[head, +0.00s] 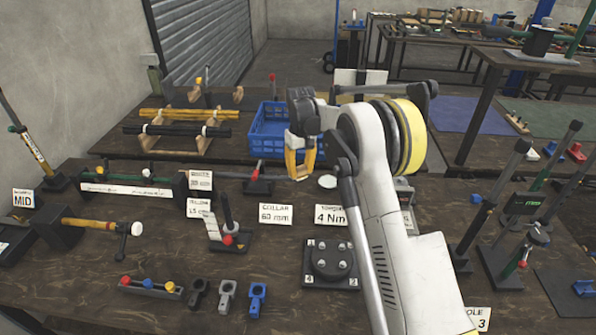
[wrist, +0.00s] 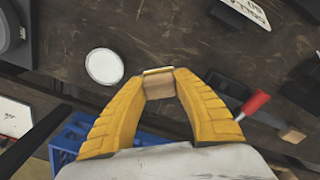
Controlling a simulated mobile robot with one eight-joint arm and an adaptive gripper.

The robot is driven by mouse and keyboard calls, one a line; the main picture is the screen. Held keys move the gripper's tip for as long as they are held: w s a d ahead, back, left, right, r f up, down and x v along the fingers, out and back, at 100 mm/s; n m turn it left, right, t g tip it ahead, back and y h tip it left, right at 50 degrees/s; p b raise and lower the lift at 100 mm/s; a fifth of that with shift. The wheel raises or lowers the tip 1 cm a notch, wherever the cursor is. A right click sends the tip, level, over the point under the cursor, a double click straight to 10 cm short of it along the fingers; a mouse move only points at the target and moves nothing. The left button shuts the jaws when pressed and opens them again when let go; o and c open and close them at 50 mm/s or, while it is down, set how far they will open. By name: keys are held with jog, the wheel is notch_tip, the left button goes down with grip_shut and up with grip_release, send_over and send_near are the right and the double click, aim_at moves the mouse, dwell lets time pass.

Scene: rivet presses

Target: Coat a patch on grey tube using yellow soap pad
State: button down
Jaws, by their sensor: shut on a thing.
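My gripper (head: 300,170) is up above the middle of the bench, fingers pointing down. In the wrist view its yellow fingers (wrist: 158,88) are closed on a small tan block with a thin yellow face, apparently the soap pad (wrist: 158,84). In the head view the fingers hide most of the pad. A dark tube (head: 180,130), perhaps the grey tube, lies level across wooden cradles (head: 160,145) at the back left. A yellow tube (head: 190,113) lies behind it. My gripper is to the right of the tubes and apart from them.
A blue crate (head: 262,150) stands between the tubes and my gripper. A white disc (head: 328,181) lies near the gripper and shows in the wrist view (wrist: 104,66). A red-handled tool (head: 257,173) stands in front of the crate. Label cards and fixtures crowd the front.

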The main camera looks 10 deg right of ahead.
jog(key=shift+r+p, duration=1.85)
jog(key=shift+r, duration=1.15)
jog(key=shift+r, duration=0.1)
jog(key=shift+r+p, duration=1)
jog(key=shift+r, duration=0.45)
